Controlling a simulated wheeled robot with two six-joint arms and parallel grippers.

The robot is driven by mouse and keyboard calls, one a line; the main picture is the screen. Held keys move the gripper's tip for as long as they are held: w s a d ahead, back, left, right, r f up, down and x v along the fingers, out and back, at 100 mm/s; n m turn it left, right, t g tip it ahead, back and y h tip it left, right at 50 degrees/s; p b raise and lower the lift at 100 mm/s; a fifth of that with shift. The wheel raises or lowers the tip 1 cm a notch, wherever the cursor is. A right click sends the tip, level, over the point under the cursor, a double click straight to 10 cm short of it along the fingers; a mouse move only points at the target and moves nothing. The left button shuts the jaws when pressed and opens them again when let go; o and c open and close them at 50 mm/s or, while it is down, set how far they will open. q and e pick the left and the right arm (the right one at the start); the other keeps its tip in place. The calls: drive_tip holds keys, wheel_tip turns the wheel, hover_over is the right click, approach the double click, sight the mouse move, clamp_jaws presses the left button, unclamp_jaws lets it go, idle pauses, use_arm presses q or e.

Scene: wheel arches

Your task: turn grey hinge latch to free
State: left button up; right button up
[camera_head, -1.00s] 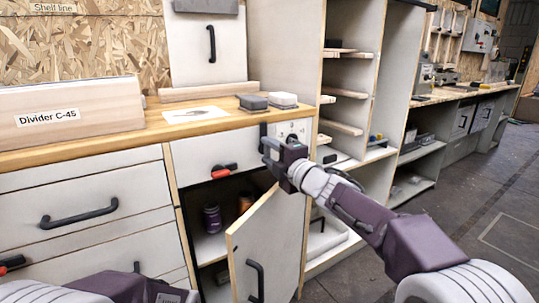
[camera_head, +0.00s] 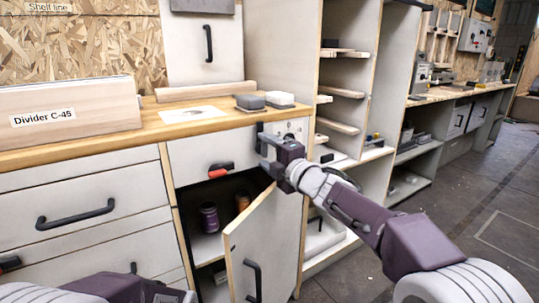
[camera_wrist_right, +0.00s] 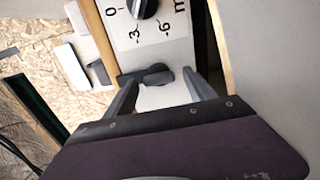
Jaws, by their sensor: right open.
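The dark grey latch (camera_wrist_right: 148,76) shows in the right wrist view on the pale panel below a dial, its long side lying roughly across the picture. My right gripper (camera_wrist_right: 160,92) is open, with one finger on each side of the latch; I cannot tell if they touch it. In the head view my right gripper (camera_head: 268,147) is at the upper right of the cabinet front and hides the latch there. My left arm enters at the bottom left; its gripper is out of the picture.
A cabinet door (camera_head: 270,245) hangs open below my right gripper, with jars (camera_head: 209,217) inside. A black dial (camera_wrist_right: 143,7) with numbers is close beyond the fingers. Two small blocks (camera_head: 250,102) lie on the worktop.

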drive_tip(key=p+v, duration=0.1)
drive_tip(key=v, duration=0.8)
drive_tip(key=shift+p, duration=0.35)
